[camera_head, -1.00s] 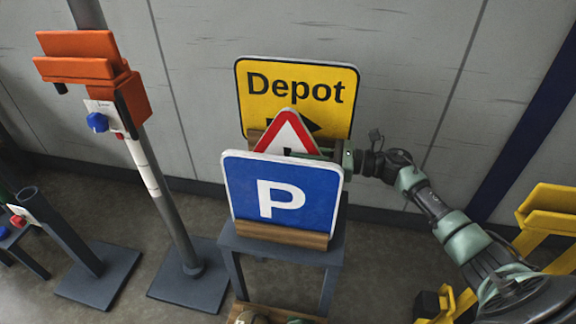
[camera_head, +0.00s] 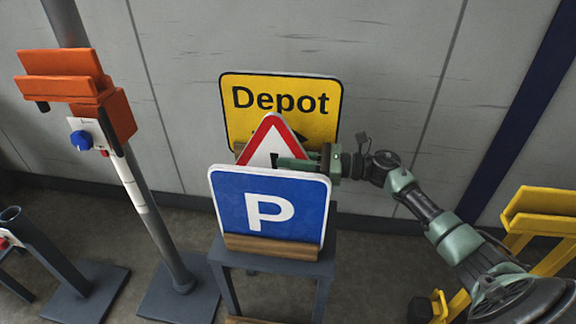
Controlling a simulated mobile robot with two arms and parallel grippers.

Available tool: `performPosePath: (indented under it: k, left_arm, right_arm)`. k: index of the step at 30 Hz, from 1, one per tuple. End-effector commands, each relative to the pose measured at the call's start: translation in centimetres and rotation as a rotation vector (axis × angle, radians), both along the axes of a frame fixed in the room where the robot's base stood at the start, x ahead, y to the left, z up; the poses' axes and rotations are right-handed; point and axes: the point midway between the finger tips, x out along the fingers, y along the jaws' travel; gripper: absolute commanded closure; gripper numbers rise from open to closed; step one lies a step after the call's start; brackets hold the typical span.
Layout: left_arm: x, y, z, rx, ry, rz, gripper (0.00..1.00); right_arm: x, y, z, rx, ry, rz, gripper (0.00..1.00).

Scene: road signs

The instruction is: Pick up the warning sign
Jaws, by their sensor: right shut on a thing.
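The warning sign (camera_head: 262,143), a white triangle with a red border, stands between two other signs in the head view. Its lower part is hidden behind the blue P sign (camera_head: 235,205). The yellow Depot sign (camera_head: 250,88) is behind it. My right gripper (camera_head: 292,162) reaches in from the right and is shut on the warning sign at its right side; the fingers partly cover the sign's face. My left gripper is not in view.
The signs are at a small grey stand (camera_head: 325,250) with a wooden ledge. A grey post with an orange box (camera_head: 118,108) stands to the left. A yellow frame (camera_head: 545,203) is at the right. The wall is close behind.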

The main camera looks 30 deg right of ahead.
Motion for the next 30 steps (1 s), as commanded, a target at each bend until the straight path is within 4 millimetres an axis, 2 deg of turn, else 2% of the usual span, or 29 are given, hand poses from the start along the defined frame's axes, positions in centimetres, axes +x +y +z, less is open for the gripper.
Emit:
performPosePath:
  k: [1,5,18,24,30]
  left_arm:
    - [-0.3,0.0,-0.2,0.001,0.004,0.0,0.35]
    - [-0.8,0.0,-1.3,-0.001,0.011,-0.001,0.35]
    - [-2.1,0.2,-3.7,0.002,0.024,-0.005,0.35]
    - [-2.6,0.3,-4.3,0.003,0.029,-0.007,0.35]
    - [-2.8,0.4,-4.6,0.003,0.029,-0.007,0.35]
  right_arm:
    - [0.0,0.0,1.3,-0.002,-0.007,0.001,1.0]
    - [0.0,0.0,3.8,-0.002,-0.008,0.001,1.0]
    - [0.0,0.0,14.4,-0.002,-0.01,0.001,1.0]
    - [0.0,0.0,17.2,0.0,-0.007,0.001,1.0]
    - [0.0,0.0,18.1,0.001,-0.006,0.001,1.0]
